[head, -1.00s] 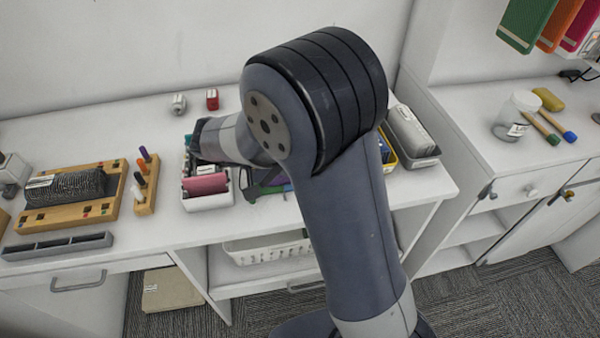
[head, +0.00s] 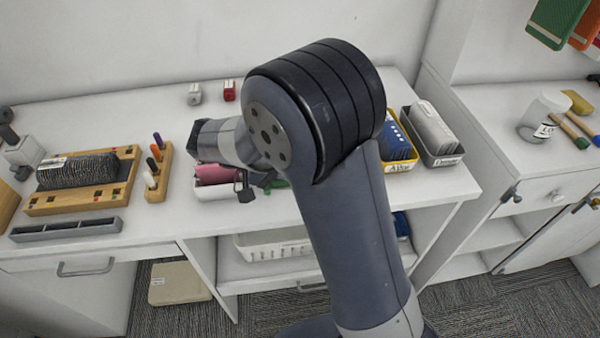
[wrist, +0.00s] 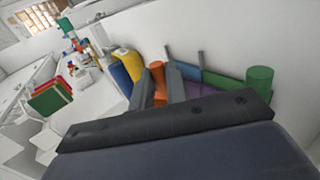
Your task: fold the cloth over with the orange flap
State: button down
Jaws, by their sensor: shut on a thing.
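In the wrist view, the two grey fingers of my gripper (wrist: 157,86) stand on either side of an upright orange piece (wrist: 157,72), which appears to be the orange flap, and are shut on it. Right of the fingers are cloth panels in purple (wrist: 198,91) and green, with a green roll-like part (wrist: 260,79) at the right end. The dark gripper body covers their lower parts. In the head view, my arm hides most of the cloth and the fingertips. Only a bit of green (head: 277,184) shows beside the arm.
A white bin with pink contents (head: 216,174) stands left of the arm. A yellow-rimmed bin of blue items (head: 398,145) and a grey bin (head: 433,130) stand to the right. A wooden pen block (head: 157,178) is farther left. The counter behind the bins is mostly clear.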

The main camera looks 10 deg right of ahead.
jog(key=shift+s+a+f, duration=0.15)
jog(key=shift+a+f, duration=0.05)
jog(key=shift+f, duration=0.5)
jog(key=c, duration=1.6)
grip_release()
jog(key=shift+a, duration=0.2)
jog(key=shift+o, duration=1)
jog(key=shift+r, duration=0.1)
jog(key=shift+w+r, duration=0.15)
jog(key=shift+w, duration=0.05)
jog(key=v, duration=1.1)
jog(key=shift+d, duration=0.2)
